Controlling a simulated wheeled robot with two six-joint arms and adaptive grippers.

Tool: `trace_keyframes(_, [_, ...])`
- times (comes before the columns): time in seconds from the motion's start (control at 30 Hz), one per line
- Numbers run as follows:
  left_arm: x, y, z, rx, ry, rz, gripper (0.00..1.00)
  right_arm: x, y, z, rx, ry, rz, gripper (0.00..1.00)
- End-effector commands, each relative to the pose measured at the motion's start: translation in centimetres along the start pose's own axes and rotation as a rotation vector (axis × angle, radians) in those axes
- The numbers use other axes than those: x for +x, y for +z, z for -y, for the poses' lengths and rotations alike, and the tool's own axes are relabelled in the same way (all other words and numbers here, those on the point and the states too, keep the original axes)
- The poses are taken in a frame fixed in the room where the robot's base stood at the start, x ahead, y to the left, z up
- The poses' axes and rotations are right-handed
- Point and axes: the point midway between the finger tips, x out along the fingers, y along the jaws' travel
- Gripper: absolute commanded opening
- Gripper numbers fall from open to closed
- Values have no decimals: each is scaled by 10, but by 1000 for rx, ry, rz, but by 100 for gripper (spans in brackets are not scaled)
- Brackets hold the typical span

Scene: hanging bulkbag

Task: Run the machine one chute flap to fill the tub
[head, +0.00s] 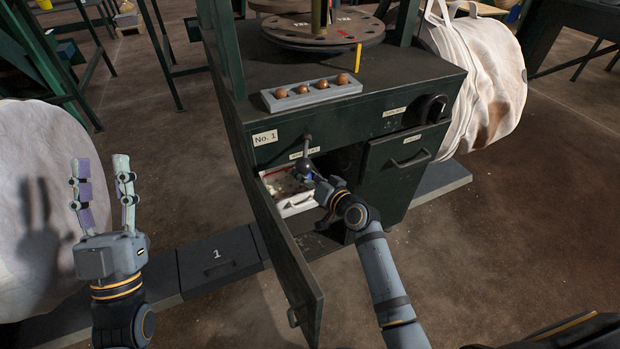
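The machine one cabinet (225,105) is dark green and bears a "No. 1" plate (265,137). A lever with a dark ball knob (306,166) hangs at its front under a small label too small to read. Below the knob, a white tub (297,209) with a red line inside sits in the open bay, with some pale bits in it. My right gripper (316,179) is at the knob, in front of the tub; its fingers are small and partly hidden, so their grip is unclear. My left gripper (101,172) is open and empty, pointing up at the left, away from the machine.
An open cabinet door (277,240) swings out in front of the bay, left of my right arm. A tray (313,93) with several brown balls lies on the cabinet top. A closed handled panel (405,160) is at right. Bulk bags (485,85) stand at both sides.

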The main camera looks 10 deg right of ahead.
Motion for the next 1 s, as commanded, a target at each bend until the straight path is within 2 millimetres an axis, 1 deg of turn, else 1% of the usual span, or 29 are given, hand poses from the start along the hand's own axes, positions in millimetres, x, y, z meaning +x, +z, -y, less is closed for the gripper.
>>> trace_keyframes(0.07, [0,0,0,0,0,0,40,-7,1,-1,-1,2,1,50])
trace_keyframes(0.13, [0,0,0,0,0,0,40,-19,1,-1,-1,2,2,50])
trace_keyframes(0.4, [0,0,0,0,0,0,40,-85,2,-2,-6,3,4,50])
trace_keyframes(0.53, [0,0,0,0,0,0,40,-107,2,-2,-5,3,4,50])
trace_keyframes(0.6, [0,0,0,0,0,0,40,-114,1,-1,-4,2,3,50])
trace_keyframes(0.7, [0,0,0,0,0,0,40,-119,1,-1,-2,1,2,50])
trace_keyframes(1.0, [0,1,0,0,0,5,40,-120,1,-1,0,3,3,50])
